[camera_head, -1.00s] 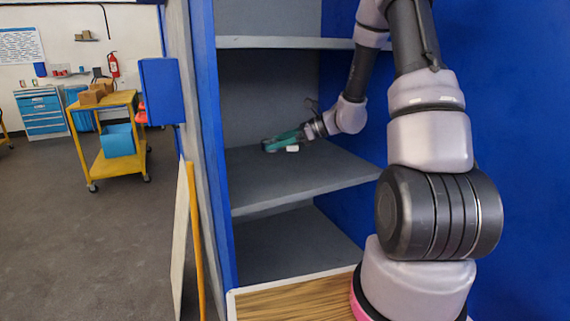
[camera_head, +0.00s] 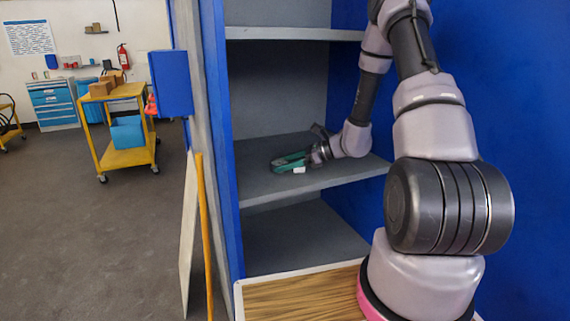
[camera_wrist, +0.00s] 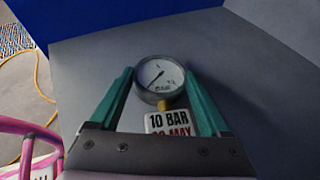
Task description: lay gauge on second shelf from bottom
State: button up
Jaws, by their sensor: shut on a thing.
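The gauge (camera_wrist: 160,78) has a round white dial, a brass stem and a hanging tag reading "10 BAR". In the wrist view it sits between the two teal fingers of my gripper (camera_wrist: 158,76), which is shut on it. In the head view my gripper (camera_head: 283,163) is inside the blue cabinet, low over the middle shelf (camera_head: 265,185), the second from the bottom. A small white patch, likely the tag, shows beside the fingers; the dial cannot be made out there. I cannot tell whether the gauge touches the shelf.
An upper shelf (camera_head: 285,33) is above my arm. The bottom compartment (camera_head: 300,240) is empty. The middle shelf is bare around my gripper. The cabinet's blue side wall (camera_head: 216,130) stands close on the left. A yellow cart (camera_head: 122,158) is on the floor beyond.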

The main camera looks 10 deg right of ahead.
jog(key=o, duration=1.5)
jog(key=shift+f, duration=0.1)
jog(key=shift+s+d+r, duration=0.1)
jog(key=shift+d+r, duration=0.2)
jog(key=v, duration=1.1)
jog(key=s+a+r+n+h, duration=0.1)
jog(key=s+r+n+h, duration=0.2)
jog(key=s+r+n, duration=0.3)
jog(key=s+a+r+n+t+h, duration=0.1)
jog(key=s+r+n+h, duration=0.3)
jog(key=s+r, duration=0.5)
jog(key=s+a+r+n+t+h, duration=0.1)
jog(key=s+a+r+n+h, duration=0.1)
jog(key=s+r+n, duration=0.5)
jog(key=shift+s+r+n+h, duration=0.2)
jog(key=shift+r+n+h, duration=0.15)
jog(key=shift+r, duration=0.4)
jog(key=shift+s+r+n+h, duration=0.2)
jog(key=shift+r+n+h, duration=0.15)
jog(key=shift+r, duration=0.45)
